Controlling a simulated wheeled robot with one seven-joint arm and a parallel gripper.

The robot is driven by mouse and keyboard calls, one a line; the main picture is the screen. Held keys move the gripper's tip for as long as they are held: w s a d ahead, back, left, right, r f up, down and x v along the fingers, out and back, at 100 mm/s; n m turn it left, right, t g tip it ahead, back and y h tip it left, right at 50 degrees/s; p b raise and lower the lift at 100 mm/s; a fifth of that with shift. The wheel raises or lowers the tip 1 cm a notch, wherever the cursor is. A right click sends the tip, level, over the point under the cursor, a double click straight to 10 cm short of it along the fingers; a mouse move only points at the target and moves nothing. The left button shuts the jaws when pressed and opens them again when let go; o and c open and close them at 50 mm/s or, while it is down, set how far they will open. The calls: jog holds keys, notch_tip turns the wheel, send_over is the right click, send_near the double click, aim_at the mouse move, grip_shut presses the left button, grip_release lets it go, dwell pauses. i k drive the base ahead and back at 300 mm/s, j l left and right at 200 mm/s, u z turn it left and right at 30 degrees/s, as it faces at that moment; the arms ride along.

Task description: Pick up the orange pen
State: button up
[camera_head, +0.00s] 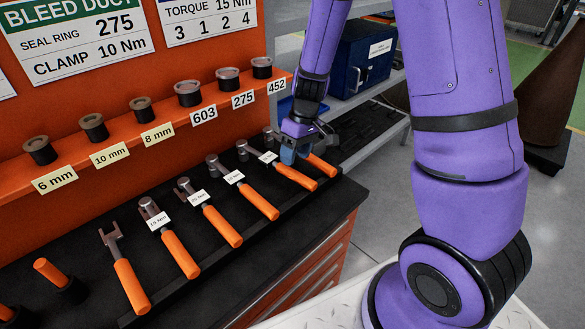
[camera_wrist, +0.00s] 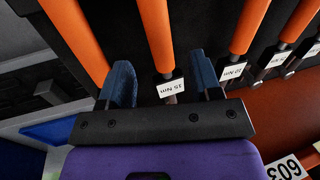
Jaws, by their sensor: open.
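No object is clearly a pen. Several orange-handled tools lie in a row on the black bench top. The rightmost orange handle (camera_head: 321,165) lies just right of my gripper (camera_head: 288,153), and shows at the upper left in the wrist view (camera_wrist: 72,32). Another orange-handled tool (camera_head: 296,178) bears a label reading 15 Nm in the wrist view (camera_wrist: 166,90). My gripper (camera_wrist: 163,78) is open with blue fingers, one on each side of this tool's label and shaft; contact cannot be told. An orange stick (camera_head: 50,271) leans in a black holder at the lower left.
An orange ledge (camera_head: 118,139) with several dark sockets runs behind the tools. A black bench top (camera_head: 325,206) has free room in front of the handles. A dark blue box (camera_head: 362,62) stands on a grey shelf to the right.

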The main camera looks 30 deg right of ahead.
aim_at(42, 265)
jog(key=u, duration=1.4)
